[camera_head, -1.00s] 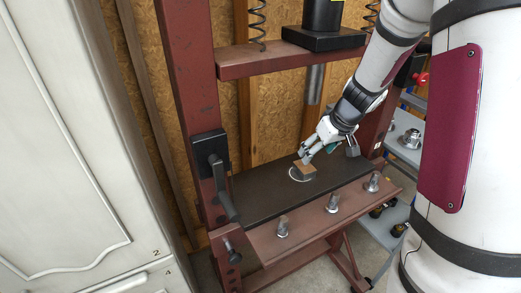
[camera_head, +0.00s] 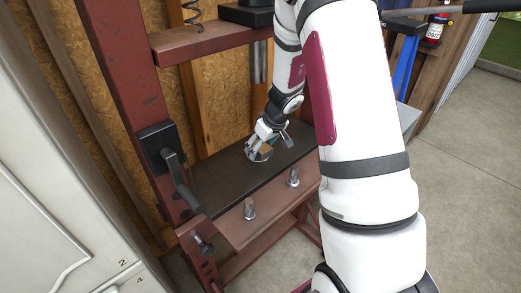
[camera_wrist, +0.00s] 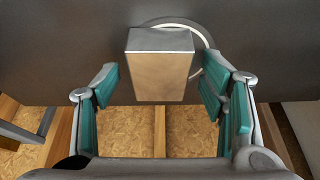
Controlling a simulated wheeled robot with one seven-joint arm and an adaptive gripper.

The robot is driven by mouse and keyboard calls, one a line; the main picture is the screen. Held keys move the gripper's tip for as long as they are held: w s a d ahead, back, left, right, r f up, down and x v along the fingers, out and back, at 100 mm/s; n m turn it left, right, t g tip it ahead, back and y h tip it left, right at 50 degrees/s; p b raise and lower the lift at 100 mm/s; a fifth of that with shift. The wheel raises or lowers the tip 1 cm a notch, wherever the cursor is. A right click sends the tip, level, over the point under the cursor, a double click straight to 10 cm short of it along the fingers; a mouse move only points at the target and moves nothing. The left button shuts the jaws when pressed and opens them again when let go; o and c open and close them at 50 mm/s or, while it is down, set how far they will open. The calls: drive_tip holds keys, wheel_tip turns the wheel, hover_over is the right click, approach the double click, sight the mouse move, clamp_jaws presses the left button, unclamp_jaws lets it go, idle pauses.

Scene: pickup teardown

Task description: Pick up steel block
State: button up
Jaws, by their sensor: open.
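The block (camera_wrist: 158,68) has a tan, mirror-like face and a pale grey edge in the wrist view. It sits on the dark press bed (camera_head: 225,185), beside or over a white ring (camera_wrist: 208,38). In the head view the block (camera_head: 265,150) is small and partly covered by my gripper (camera_head: 261,146). My gripper (camera_wrist: 160,85) is open, with teal pads to the left and right of the block. The depth of the fingers around the block is unclear.
The red press frame (camera_head: 118,75) stands around the bed, with a crossbeam (camera_head: 205,43) and a ram (camera_head: 259,62) above. Steel bolts (camera_head: 249,208) stand on the front ledge. A pale cabinet (camera_head: 50,200) is at left. Open floor (camera_head: 465,180) lies at right.

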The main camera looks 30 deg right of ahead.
drive_tip(key=shift+c, duration=0.6)
clamp_jaws()
drive_tip(key=shift+r, duration=0.2)
